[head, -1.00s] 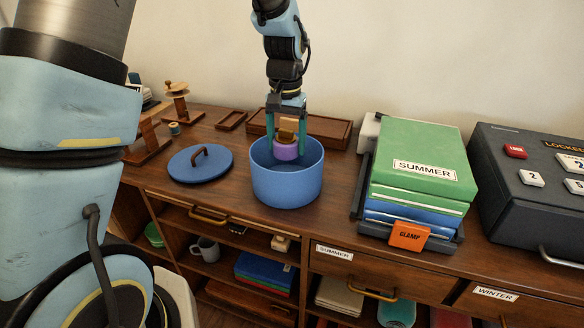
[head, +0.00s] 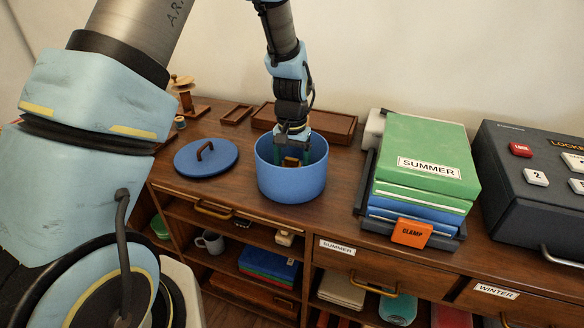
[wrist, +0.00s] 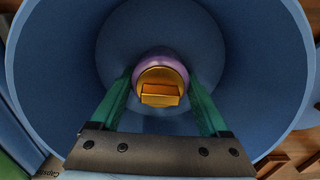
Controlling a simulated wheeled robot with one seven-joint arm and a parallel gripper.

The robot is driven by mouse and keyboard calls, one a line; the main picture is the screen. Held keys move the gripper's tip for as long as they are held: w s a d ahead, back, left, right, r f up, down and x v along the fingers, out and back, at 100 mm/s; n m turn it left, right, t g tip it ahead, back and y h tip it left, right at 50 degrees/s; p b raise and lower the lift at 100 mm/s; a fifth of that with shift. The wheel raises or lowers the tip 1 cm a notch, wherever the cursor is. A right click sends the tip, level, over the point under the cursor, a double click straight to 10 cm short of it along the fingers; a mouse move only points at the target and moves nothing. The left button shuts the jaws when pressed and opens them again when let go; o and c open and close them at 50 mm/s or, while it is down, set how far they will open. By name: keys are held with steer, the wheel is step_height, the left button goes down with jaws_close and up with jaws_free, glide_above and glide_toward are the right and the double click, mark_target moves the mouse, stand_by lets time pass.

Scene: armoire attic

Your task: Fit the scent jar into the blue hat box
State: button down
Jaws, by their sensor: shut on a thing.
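The blue hat box (head: 290,182) stands open on the wooden dresser top. My gripper (head: 291,158) reaches down inside it from above. In the wrist view my gripper (wrist: 160,92) has its two green fingers shut on the scent jar, one on each side. The scent jar has a purple body (wrist: 161,62) and a gold lid (wrist: 161,88). It is inside the box walls, near the middle of the floor. In the head view the front wall hides most of the jar, and I cannot tell whether its base touches the floor.
The blue lid (head: 206,158) with a brown handle lies left of the box. A clamped stack of green and blue books (head: 425,165) stands right of it, then a dark locked case (head: 535,190). An empty wooden tray (head: 318,122) lies behind the box.

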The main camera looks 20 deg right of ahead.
steer(key=shift+f, duration=0.2)
jaws_free()
steer(key=shift+r, duration=0.1)
step_height(320, 180, up, 12)
steer(key=shift+r+b, duration=0.15)
steer(key=shift+b, duration=0.55)
steer(key=s+a+n, duration=0.2)
steer(key=a+n, duration=0.1)
steer(key=a, duration=1.2)
steer(key=s+a+n+t, duration=0.1)
steer(key=a+n, duration=0.3)
steer(key=a, duration=1.1)
steer(key=shift+s+a+t, duration=0.25)
steer(key=shift+s+t, duration=0.05)
steer(key=shift+s, duration=0.35)
